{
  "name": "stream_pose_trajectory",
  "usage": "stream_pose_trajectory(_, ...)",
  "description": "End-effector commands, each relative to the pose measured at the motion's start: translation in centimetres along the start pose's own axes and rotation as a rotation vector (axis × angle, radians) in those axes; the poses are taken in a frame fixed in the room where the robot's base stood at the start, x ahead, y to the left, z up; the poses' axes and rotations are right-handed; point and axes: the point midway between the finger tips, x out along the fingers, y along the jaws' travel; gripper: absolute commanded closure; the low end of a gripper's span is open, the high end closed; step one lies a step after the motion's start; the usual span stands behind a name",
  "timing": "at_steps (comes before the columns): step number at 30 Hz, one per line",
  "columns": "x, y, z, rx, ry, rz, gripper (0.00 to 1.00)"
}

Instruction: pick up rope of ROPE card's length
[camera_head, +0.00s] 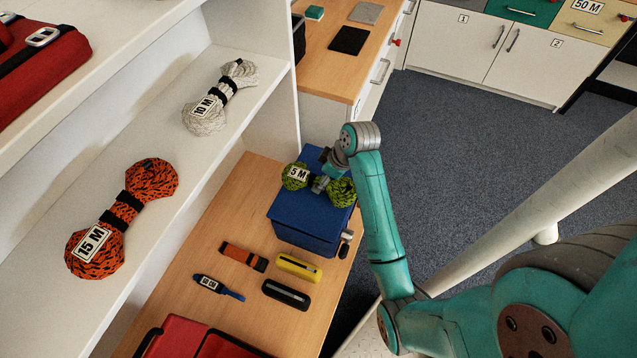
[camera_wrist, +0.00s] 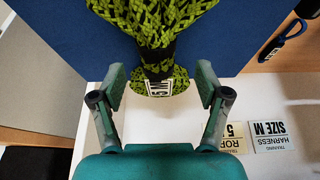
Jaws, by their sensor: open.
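A green rope bundle tagged "5 M" (camera_head: 299,174) lies on a blue box (camera_head: 305,222) at the far end of the bench. In the wrist view the green rope (camera_wrist: 155,25) narrows to a dark-banded waist, with its upside-down tag just beyond my fingertips. My gripper (camera_wrist: 160,78) is open, its two fingers on either side of the tag and apart from the rope. In the head view my gripper (camera_head: 322,184) is over the rope's middle. The ROPE card (camera_wrist: 225,138) shows a "5"; my right finger partly covers it.
An orange rope tagged "15 M" (camera_head: 122,217) and a white rope tagged "10 M" (camera_head: 220,97) lie on the left shelf. A harness card "SIZE M" (camera_wrist: 275,136) is beside the ROPE card. Yellow (camera_head: 298,267) and black (camera_head: 285,294) cases lie nearer on the bench.

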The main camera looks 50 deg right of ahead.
Motion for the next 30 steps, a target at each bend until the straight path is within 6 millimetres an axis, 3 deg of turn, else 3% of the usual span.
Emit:
stream_pose_trajectory(7,3.3,0.2,0.0,-0.001,-0.002,-0.002,0.25)
stream_pose_trajectory(17,3.9,0.3,0.0,-0.001,-0.001,0.0,0.25)
stream_pose_trajectory(26,3.9,0.3,0.0,0.0,0.0,0.0,1.0)
stream_pose_trajectory(30,3.9,0.3,0.0,-0.001,0.001,0.001,1.0)
